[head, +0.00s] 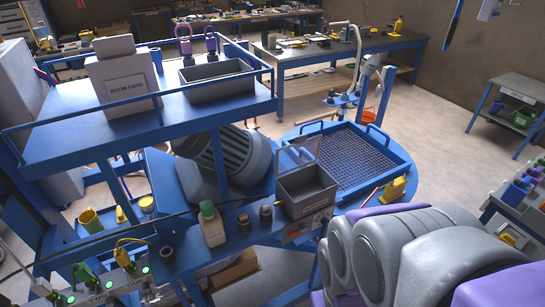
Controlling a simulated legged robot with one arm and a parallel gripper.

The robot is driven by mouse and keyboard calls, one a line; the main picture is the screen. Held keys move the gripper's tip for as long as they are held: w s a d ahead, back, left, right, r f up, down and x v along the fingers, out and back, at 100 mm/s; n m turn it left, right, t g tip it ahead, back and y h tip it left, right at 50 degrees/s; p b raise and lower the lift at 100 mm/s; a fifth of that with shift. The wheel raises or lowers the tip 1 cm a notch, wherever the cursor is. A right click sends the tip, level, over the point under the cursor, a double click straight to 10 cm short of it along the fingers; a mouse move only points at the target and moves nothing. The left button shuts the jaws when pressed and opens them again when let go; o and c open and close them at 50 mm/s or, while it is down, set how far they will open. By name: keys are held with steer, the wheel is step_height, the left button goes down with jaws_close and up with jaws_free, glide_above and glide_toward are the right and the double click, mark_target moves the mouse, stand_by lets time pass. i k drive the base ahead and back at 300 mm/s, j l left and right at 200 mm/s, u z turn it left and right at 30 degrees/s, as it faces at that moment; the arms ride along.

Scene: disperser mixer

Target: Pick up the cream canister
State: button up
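Two pale containers could be the cream canister; I cannot tell which one is meant. A large pale grey-cream container with a printed label (124,78) stands on the upper blue shelf at the left. Nothing is touching either one. My gripper is not in view; large grey and purple rounded parts at the lower right look like my own body or arm.
An open grey bin (306,190) stands right of the jars (266,214). Another grey tray (217,79) is on the upper shelf (70,142), which has blue rails. A large ribbed motor (235,155) sits behind. A blue mesh tray (355,150) lies beyond.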

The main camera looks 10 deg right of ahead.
mark_target(244, 220)
steer(key=j+z, duration=0.15)
steer(key=z, duration=0.2)
steer(key=j+z, duration=0.15)
steer(key=z, duration=0.2)
steer(key=j+z, duration=0.15)
steer(key=z, duration=0.2)
steer(key=k+j+z, duration=0.15)
steer(key=j, duration=0.3)
steer(key=k+j+z, duration=0.1)
steer(key=k+j, duration=0.15)
steer(key=j, duration=0.15)
steer(key=k+j+z, duration=0.15)
steer(key=j, duration=0.25)
steer(key=k+j+z, duration=0.15)
steer(key=k+j, duration=0.2)
